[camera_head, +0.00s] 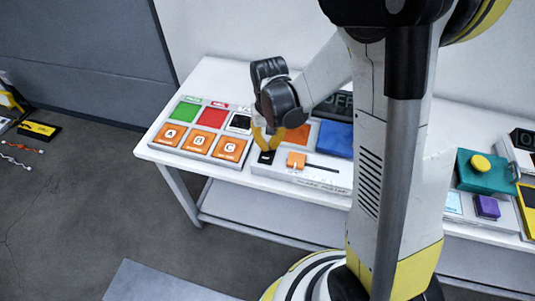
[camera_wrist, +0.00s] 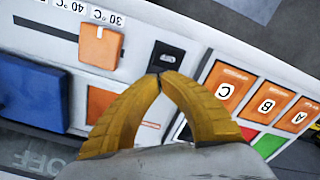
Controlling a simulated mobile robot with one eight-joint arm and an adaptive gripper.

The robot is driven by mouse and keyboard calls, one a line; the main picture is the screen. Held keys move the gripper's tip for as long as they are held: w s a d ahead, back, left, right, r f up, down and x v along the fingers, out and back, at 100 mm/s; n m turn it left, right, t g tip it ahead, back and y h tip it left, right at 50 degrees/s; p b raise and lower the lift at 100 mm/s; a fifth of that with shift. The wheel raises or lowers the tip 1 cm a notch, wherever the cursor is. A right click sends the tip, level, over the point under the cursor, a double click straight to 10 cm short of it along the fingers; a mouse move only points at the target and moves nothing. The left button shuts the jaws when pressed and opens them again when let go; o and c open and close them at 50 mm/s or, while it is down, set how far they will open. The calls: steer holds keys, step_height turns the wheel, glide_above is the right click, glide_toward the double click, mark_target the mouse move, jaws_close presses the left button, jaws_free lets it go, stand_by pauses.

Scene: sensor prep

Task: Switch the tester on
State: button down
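The tester looks to be the white panel (camera_head: 317,176) on the table, with a dark display behind it reading OFF in the wrist view (camera_wrist: 45,160). A small black switch (camera_head: 266,157) sits at the panel's left end; it also shows in the wrist view (camera_wrist: 166,56). My gripper (camera_head: 265,145) points down over that switch. In the wrist view, the yellow fingertips (camera_wrist: 162,76) are together at the switch's near edge, with nothing between them. I cannot tell whether they touch it. My arm hides part of the panel and display.
An orange slider knob (camera_head: 296,160) and a blue block (camera_head: 336,139) sit right of the switch. Left are orange buttons A, B and C (camera_head: 199,143), with green (camera_head: 185,111) and red (camera_head: 212,117) squares behind. A teal box with a yellow button (camera_head: 480,163) stands farther right.

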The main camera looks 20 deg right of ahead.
steer(key=shift+f+b, duration=0.5)
steer(key=shift+f, duration=0.15)
steer(key=shift+r, duration=0.15)
steer(key=shift+r+p, duration=2.55)
steer(key=shift+r, duration=0.85)
steer(key=shift+r, duration=0.1)
